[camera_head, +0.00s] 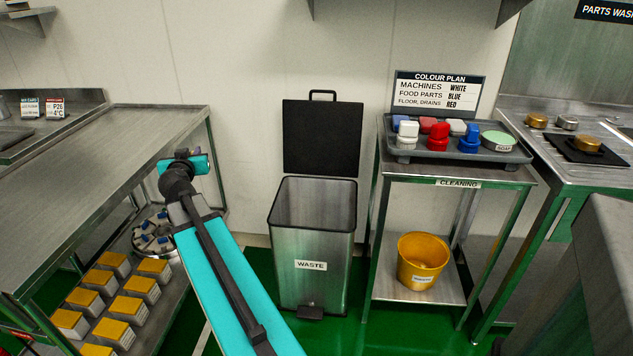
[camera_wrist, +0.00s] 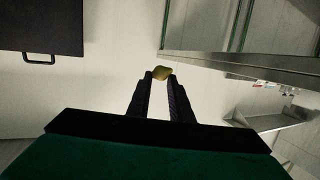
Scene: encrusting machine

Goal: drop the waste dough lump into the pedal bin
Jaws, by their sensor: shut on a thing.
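The pedal bin (camera_head: 313,285), a steel box labelled WASTE, stands on the green floor with its black lid (camera_head: 322,140) raised upright and its mouth open. The lid also shows at the upper left of the wrist view (camera_wrist: 40,25). In the head view my arm reaches up to the left of the bin, beside the steel table's end. The lump cannot be made out there, and my gripper is mostly hidden behind my wrist.
A steel table (camera_head: 95,180) stands at left, with yellow-topped boxes (camera_head: 115,263) on its lower shelf. A cleaning stand (camera_head: 456,175) with a tray of brushes stands right of the bin, a yellow bucket (camera_head: 423,262) on its lower shelf. The space above the bin mouth looks clear.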

